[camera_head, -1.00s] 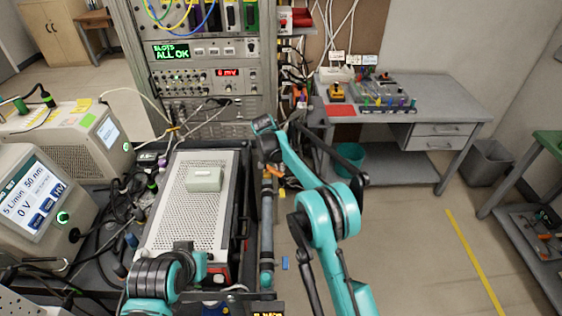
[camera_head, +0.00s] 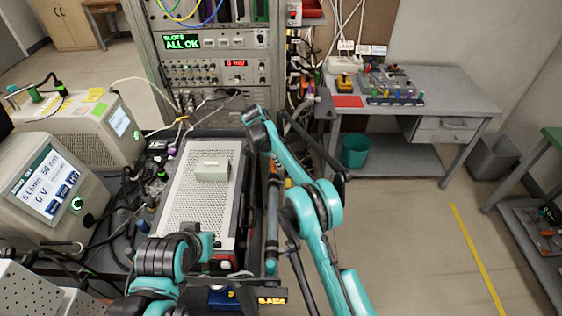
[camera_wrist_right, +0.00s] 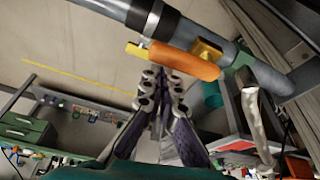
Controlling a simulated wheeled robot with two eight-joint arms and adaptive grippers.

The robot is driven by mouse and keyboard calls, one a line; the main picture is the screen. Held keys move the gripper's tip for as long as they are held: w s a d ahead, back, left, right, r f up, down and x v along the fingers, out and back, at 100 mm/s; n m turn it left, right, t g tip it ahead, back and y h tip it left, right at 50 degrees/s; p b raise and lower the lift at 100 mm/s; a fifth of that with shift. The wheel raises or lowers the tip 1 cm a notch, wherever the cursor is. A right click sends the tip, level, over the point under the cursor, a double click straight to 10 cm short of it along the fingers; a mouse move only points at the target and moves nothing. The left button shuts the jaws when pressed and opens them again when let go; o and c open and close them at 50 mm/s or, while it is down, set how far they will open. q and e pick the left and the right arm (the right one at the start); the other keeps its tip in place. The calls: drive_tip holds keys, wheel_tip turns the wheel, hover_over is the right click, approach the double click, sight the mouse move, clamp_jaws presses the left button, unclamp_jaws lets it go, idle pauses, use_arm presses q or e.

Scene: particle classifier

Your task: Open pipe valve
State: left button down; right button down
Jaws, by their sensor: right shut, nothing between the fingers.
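The valve's orange handle (camera_wrist_right: 185,62) lies along a grey pipe (camera_wrist_right: 255,68) in the right wrist view, with a yellow piece (camera_wrist_right: 207,48) beside it. In the head view the pipe (camera_head: 272,215) runs beside the perforated box, and my right arm partly covers the valve area. My right gripper (camera_wrist_right: 163,76) is shut and empty. Its fingertips are just below the orange handle in the picture; I cannot tell whether they touch it. My left arm shows at the lower left of the head view, but its gripper does not show.
A perforated box (camera_head: 187,195) with a small block (camera_head: 212,169) on top stands left of the pipe. Instruments (camera_head: 60,195) and loose cables crowd the left. A rack (camera_head: 215,75) stands behind. A workbench (camera_head: 455,100) is at the right. The floor (camera_head: 400,240) right of my arm is clear.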

use_arm(q)
drive_tip(key=shift+r, duration=0.1)
use_arm(e)
drive_tip(key=shift+s+a, duration=0.1)
drive_tip(key=shift+a, duration=0.25)
idle(0.3)
